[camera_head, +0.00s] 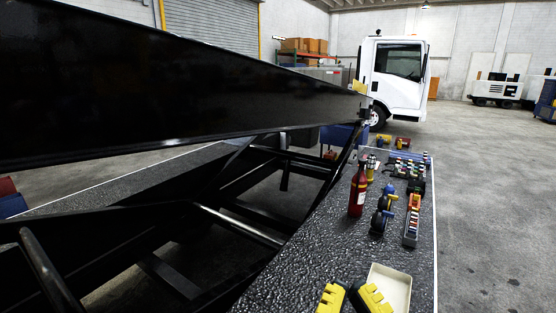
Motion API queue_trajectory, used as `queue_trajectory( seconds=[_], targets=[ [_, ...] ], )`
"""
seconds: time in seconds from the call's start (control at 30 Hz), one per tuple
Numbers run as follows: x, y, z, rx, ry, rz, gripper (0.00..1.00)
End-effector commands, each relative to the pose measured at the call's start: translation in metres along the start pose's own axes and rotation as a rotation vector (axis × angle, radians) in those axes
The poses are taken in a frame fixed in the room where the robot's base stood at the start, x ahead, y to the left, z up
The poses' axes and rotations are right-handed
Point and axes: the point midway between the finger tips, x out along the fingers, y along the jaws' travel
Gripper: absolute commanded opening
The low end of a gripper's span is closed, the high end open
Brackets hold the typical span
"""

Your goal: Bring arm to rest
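My gripper and my arm do not show in this view, so their pose and what they hold cannot be seen. The black belt loader boom (170,90) slants across the left and upper part of the view. Its dark frame and struts (240,225) show beneath it. The loader's black textured deck (310,255) runs along the right side of the frame.
On the deck stand a red bottle (357,190), coloured tools and parts (411,218), a cream tray (391,287) and two yellow ridged blocks (331,299). A white truck (394,75) stands behind. Open concrete floor (490,200) lies to the right.

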Motion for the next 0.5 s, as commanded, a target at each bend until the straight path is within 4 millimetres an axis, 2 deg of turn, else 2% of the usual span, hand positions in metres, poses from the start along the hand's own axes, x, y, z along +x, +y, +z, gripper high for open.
queue_trajectory(
  seconds=[0.03, 0.5],
  targets=[
    [0.015, 0.000, -0.038, 0.000, -0.003, 0.000, 0.00],
    [0.090, 0.000, -0.230, 0.006, -0.006, 0.000, 0.00]
  ],
)
